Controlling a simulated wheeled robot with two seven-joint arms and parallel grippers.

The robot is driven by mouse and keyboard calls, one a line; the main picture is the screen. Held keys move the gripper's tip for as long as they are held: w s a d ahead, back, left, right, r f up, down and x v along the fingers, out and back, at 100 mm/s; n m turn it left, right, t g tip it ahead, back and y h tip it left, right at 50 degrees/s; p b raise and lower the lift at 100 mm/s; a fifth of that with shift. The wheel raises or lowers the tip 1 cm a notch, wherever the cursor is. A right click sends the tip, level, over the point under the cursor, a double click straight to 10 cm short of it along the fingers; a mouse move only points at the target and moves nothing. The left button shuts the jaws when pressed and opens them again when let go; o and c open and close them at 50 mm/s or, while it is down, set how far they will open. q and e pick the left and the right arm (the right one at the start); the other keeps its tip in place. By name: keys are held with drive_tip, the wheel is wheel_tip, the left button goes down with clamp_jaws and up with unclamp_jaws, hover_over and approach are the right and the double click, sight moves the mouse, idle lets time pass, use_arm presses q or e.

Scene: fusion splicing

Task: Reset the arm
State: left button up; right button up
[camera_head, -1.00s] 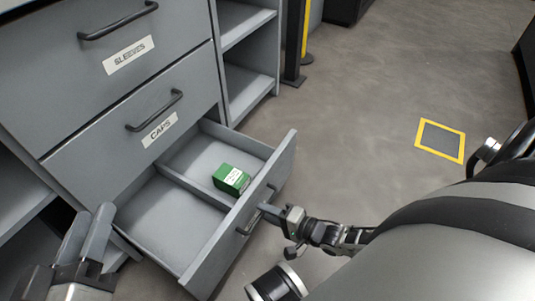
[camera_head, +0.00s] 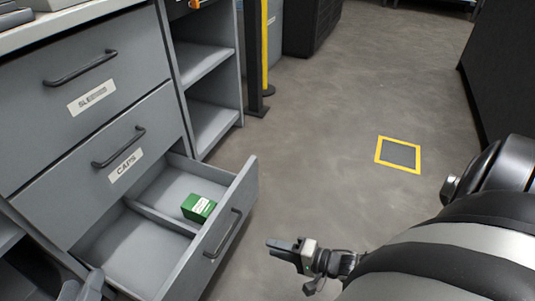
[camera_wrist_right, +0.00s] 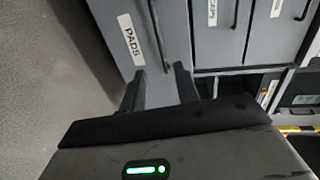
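My right gripper (camera_head: 285,246) is open and empty. It hovers to the right of the open bottom drawer (camera_head: 213,245), apart from its dark handle (camera_head: 222,235). In the right wrist view its two fingers (camera_wrist_right: 158,80) are spread, facing a grey drawer front with a "PADS" label (camera_wrist_right: 131,40) and a dark handle (camera_wrist_right: 157,35). My left gripper (camera_head: 82,287) shows only in part at the bottom left corner. Its two fingers look slightly apart, with nothing seen between them.
A green box (camera_head: 198,207) lies in the open drawer. Above are the shut "CAPS" drawer (camera_head: 105,175) and "SLEEVES" drawer (camera_head: 60,70). Open shelves (camera_head: 215,120) and a yellow-black post (camera_head: 262,60) stand behind. Floor around a yellow square (camera_head: 398,155) is clear.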

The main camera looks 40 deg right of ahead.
use_arm(q)
drive_tip(key=shift+s+f, duration=0.15)
drive_tip(key=shift+s, duration=0.35)
use_arm(e)
drive_tip(key=shift+v, duration=1)
drive_tip(key=shift+w, duration=0.1)
